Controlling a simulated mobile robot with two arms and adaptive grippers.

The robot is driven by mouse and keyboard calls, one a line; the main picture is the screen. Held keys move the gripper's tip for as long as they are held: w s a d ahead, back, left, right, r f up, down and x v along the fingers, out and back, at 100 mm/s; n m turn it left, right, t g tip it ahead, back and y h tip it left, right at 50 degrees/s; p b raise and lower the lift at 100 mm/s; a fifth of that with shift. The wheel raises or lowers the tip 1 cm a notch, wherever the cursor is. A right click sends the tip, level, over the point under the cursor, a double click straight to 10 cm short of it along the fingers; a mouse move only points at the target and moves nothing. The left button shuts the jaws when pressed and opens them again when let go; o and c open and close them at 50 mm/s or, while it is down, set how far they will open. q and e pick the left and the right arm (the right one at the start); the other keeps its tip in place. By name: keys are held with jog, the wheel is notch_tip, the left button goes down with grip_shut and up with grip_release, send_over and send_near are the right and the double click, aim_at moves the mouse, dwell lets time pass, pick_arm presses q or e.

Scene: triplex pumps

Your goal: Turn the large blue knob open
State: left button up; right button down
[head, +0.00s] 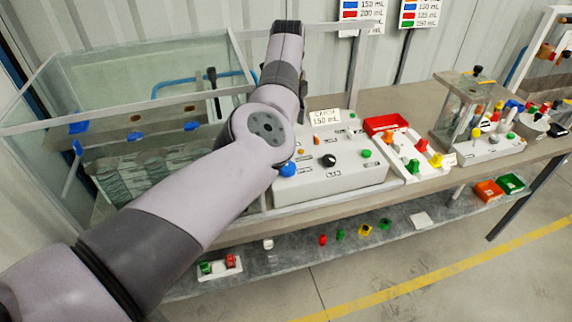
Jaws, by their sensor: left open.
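The large blue knob (288,169) sits at the left front of a white control box (335,182) in the head view. My left arm crosses in front of the knob and partly covers it. The arm rises from the lower left, bends beside the knob and continues up behind the box. My left gripper is open, but it is largely hidden behind the arm, so its fingertips and any contact with the knob cannot be made out. My right gripper is not in view.
A black knob (328,160) and small orange and green buttons share the box. A glass tank (75,95) stands left. A red tray (386,123) and other fixtures stand right on the bench. The lower shelf (300,262) holds small coloured parts. The right floor is clear.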

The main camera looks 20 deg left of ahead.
pick_arm(q)
jog(key=b, duration=0.2)
send_over(286, 165)
notch_tip(286, 165, down, 5)
notch_tip(286, 165, down, 7)
jog(key=b, duration=0.4)
jog(key=shift+r+b, duration=0.2)
jog(key=shift+b, duration=0.2)
notch_tip(286, 165, down, 3)
jog(key=shift+b, duration=0.9)
jog(key=shift+f, duration=0.15)
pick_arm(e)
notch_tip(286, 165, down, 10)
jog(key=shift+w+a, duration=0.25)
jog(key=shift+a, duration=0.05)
pick_arm(q)
jog(key=c, duration=1.2)
jog(key=shift+o, duration=0.2)
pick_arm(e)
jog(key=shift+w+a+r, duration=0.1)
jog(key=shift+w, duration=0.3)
